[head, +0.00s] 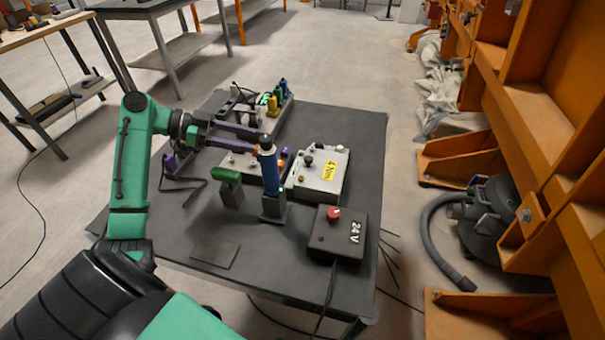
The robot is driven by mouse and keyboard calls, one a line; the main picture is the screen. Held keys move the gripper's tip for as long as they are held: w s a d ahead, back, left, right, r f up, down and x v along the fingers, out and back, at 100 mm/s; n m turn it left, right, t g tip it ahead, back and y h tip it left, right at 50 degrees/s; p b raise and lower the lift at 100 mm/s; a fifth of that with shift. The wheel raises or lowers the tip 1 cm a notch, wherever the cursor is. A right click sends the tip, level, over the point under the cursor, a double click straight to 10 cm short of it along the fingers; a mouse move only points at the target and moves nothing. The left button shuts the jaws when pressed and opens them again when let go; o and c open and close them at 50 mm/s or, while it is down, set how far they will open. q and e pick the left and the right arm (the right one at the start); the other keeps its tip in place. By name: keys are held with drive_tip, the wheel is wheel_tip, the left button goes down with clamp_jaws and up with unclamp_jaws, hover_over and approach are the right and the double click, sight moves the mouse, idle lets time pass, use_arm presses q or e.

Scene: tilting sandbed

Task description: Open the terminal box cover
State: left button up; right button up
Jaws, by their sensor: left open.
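A light grey box (318,185) with a yellow label and a dark knob on top sits on the dark table, right of the middle. Another light grey unit (240,165) stands left of it, partly hidden by my arm and a blue-handled tool. I cannot tell for sure which of them is the terminal box, or whether its cover is closed. My left gripper (257,142) has long purple fingers, open, reaching right above the left grey unit, just behind the blue tool's top. Contact with anything cannot be made out. My right gripper is not in view.
The blue-handled tool (269,172) stands upright in a dark holder. A green-topped block (229,186) stands left of it. A black 24V box (337,238) with a red knob is at the front right. Coloured items (273,103) stand behind. The table's front left (180,235) is mostly clear.

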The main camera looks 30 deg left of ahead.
sight(300, 167)
use_arm(q)
drive_tip(key=x, duration=0.5)
drive_tip(key=f+p+x, duration=0.1)
drive_tip(key=x, duration=0.4)
drive_tip(key=p+x, duration=0.1)
drive_tip(key=x, duration=0.4)
drive_tip(key=shift+s+a+f, duration=0.15)
drive_tip(key=shift+f, duration=0.15)
clamp_jaws()
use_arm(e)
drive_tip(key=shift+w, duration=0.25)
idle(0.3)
